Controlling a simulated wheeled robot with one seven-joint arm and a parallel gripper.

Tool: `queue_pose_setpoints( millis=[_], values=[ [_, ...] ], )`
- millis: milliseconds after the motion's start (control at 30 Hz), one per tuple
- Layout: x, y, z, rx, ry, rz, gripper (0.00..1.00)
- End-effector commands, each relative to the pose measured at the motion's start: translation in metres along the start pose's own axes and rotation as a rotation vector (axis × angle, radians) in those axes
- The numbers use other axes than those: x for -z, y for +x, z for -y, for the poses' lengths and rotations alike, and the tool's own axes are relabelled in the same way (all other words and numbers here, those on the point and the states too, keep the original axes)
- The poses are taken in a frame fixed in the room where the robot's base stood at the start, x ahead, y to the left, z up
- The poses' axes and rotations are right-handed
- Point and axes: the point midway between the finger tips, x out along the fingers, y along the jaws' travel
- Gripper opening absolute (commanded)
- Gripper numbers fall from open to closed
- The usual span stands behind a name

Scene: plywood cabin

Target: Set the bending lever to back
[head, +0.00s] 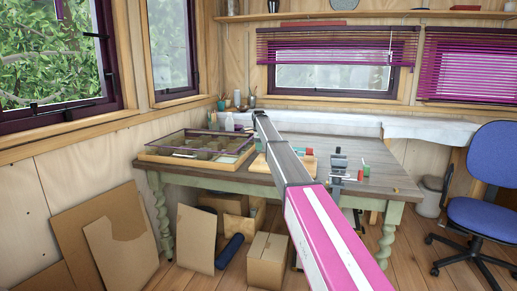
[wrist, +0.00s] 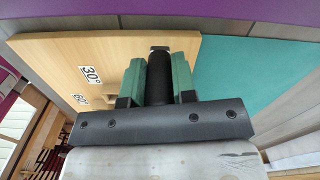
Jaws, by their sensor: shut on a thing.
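In the wrist view, my gripper (wrist: 157,68) has its two green fingers shut on a dark upright bar, which I take to be the bending lever (wrist: 159,84). A pale wooden board (wrist: 55,55) lies beyond it, marked 30° and 60° on the left. In the head view, part of a wooden board (head: 308,164) shows on the workbench (head: 385,182). My own arm crosses in front of it, and my gripper and the lever cannot be made out there. The lever's exact angle is unclear.
A glass-topped display case (head: 195,152) sits on the bench's left. Small metal tools (head: 340,164) stand right of my arm. Cardboard sheets (head: 105,240) and boxes (head: 268,258) are on the floor below. A blue chair (head: 488,205) is at right. A teal surface (wrist: 255,75) lies right in the wrist view.

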Motion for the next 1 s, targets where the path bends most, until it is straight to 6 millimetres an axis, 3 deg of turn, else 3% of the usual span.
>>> queue_pose_setpoints(
  millis=[333, 367, 400, 433, 767, 1000],
  values=[
    [0.001, 0.000, 0.000, 0.000, 0.003, -0.001, 0.00],
    [0.001, 0.000, 0.000, 0.000, 0.003, -0.001, 0.32],
    [0.001, 0.000, 0.000, 0.000, 0.003, -0.001, 0.45],
    [0.001, 0.000, 0.000, 0.000, 0.003, -0.001, 0.51],
    [0.000, -0.001, 0.000, 0.000, 0.002, 0.000, 0.51],
    [0.000, -0.021, 0.001, 0.001, 0.002, 0.000, 0.51]
  ],
)
